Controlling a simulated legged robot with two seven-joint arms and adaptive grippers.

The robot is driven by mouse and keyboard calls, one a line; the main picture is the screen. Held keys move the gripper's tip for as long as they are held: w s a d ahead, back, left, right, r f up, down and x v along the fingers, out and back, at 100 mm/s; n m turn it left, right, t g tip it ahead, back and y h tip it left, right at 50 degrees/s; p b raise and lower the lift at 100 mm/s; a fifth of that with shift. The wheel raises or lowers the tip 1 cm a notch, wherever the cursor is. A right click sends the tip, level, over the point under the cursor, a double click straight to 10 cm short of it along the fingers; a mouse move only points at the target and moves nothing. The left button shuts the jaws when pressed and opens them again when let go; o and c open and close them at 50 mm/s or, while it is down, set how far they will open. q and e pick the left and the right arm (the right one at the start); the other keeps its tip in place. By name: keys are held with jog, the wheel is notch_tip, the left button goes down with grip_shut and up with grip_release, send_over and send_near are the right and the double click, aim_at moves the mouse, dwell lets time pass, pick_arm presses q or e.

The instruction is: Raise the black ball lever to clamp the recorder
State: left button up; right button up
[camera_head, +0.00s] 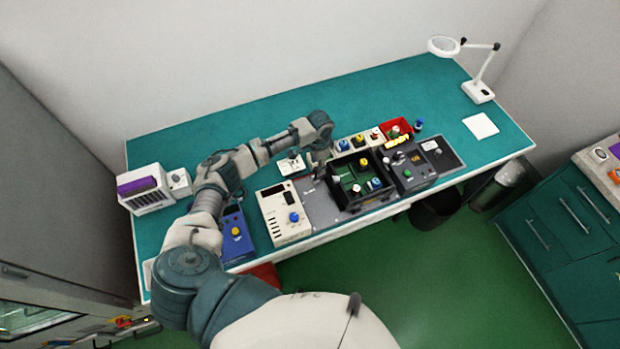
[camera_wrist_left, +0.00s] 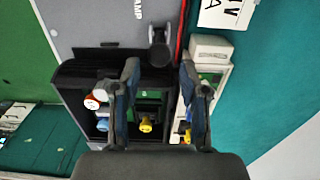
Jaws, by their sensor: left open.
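The black ball lever (camera_wrist_left: 159,54) shows in the left wrist view, beside lettering ending in "AMP" on a grey plate (camera_wrist_left: 95,22). The grey plate also shows in the head view (camera_head: 318,208). My left gripper (camera_wrist_left: 159,72) is open, its two fingertips on either side of the ball in the picture; I cannot tell whether they touch it. In the head view my left gripper (camera_head: 318,163) hangs over the plate's back edge and hides the lever. A black open box (camera_head: 341,196) with a green board inside adjoins the plate. I cannot tell which part is the recorder.
A cream device with a blue knob (camera_head: 285,228) stands left of the plate. A black control unit (camera_head: 410,178) stands right of the box. A red bin (camera_head: 397,127) and a lamp (camera_head: 478,91) are farther back. The teal table (camera_head: 240,115) is clear behind my arm.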

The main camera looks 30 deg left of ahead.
pick_arm(q)
jog(key=shift+r, duration=2.85)
jog(key=shift+s, duration=0.1)
